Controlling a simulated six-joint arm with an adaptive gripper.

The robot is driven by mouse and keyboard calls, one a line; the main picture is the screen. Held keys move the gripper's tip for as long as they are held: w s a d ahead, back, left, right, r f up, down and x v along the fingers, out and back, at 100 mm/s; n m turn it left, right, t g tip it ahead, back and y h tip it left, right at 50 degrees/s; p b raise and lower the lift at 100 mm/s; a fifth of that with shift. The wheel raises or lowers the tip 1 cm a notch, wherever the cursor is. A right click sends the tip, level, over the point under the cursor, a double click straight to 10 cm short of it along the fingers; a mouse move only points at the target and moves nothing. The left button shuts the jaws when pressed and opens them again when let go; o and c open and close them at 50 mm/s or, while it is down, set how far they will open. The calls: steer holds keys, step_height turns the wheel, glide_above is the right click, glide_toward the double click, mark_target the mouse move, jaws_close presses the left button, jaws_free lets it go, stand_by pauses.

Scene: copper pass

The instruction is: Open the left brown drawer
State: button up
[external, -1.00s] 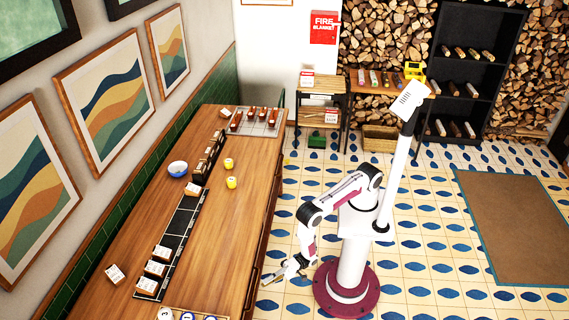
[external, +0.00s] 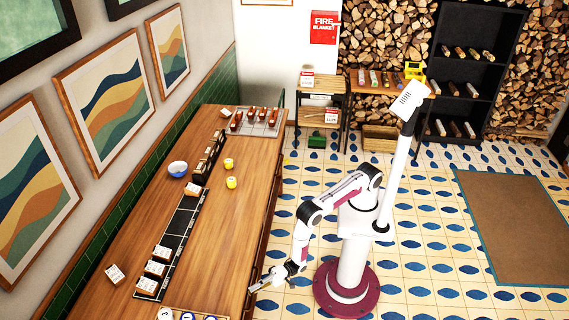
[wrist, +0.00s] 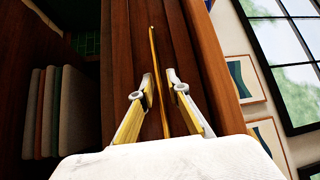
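The wooden counter (external: 235,235) has brown drawer fronts along its side facing me, seen edge-on in the external view. In the wrist view a brown drawer front (wrist: 125,60) fills the middle, with a long thin brass handle (wrist: 153,60) running up it. The drawer looks shut. My gripper (wrist: 160,78) is open, with one finger on each side of the handle's line. I cannot tell whether the fingers touch the handle. In the external view my gripper (external: 258,287) is low beside the counter's side, its tips at the front.
An open compartment with several upright books or boards (wrist: 45,110) lies left of the drawer front in the wrist view. A bowl (external: 178,169), yellow cups (external: 231,182) and labelled blocks stand on the counter. The tiled floor around my base is clear.

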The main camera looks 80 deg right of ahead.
steer(key=shift+w+a, duration=0.1)
steer(key=shift+w, duration=0.05)
jaws_close()
steer(key=s, duration=3.4)
steer(key=shift+s, duration=0.3)
jaws_free()
